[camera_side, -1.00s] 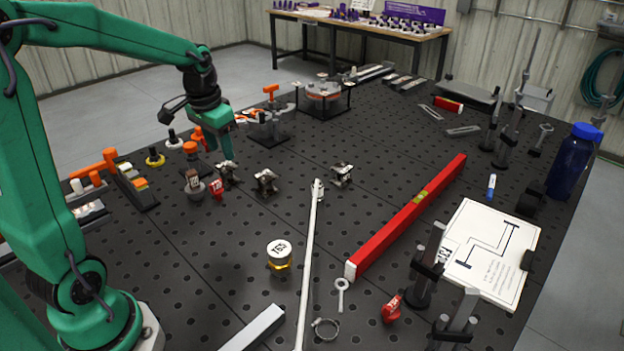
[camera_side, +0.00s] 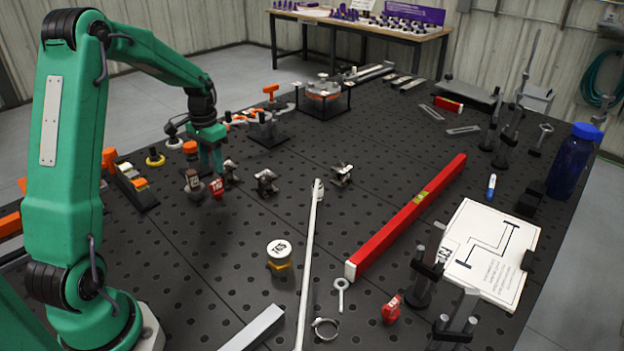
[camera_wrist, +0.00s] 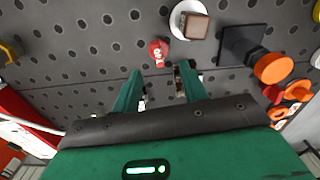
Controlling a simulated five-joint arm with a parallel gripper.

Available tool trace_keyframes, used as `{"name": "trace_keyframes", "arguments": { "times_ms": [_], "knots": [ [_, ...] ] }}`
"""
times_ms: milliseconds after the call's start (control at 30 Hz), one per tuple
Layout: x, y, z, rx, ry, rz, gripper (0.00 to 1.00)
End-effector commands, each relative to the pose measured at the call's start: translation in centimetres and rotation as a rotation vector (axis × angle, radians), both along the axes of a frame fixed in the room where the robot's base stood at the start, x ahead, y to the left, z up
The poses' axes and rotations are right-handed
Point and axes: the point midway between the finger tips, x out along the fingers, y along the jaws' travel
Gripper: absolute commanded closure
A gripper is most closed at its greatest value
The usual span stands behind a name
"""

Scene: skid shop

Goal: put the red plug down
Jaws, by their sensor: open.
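One red plug (camera_side: 217,188) with a white label stands on the dark perforated table, just in front of my gripper in the side view. It also shows in the wrist view (camera_wrist: 159,50), beyond the fingertips and roughly in line with the gap between them. My gripper (camera_side: 212,168) is open, with its fingers pointing down; in the wrist view its two green fingers (camera_wrist: 160,78) are apart with no plug between them.
A brown block on a round base (camera_side: 193,181) stands beside the near plug. Small metal fittings (camera_side: 265,181) stand to the right, one close to a finger. An orange-topped piece (camera_side: 190,149) is behind.

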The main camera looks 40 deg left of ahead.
Motion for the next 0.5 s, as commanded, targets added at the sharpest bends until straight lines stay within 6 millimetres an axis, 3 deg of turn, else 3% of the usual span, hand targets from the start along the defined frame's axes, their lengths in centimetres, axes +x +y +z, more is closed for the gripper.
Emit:
{"name": "trace_keyframes", "arguments": {
  "times_ms": [200,500],
  "knots": [
    [0.0,-0.1,-1.8,-0.001,0.003,0.000,0.57],
    [0.0,-0.1,-2.4,-0.001,0.001,0.000,0.57]
  ]
}}
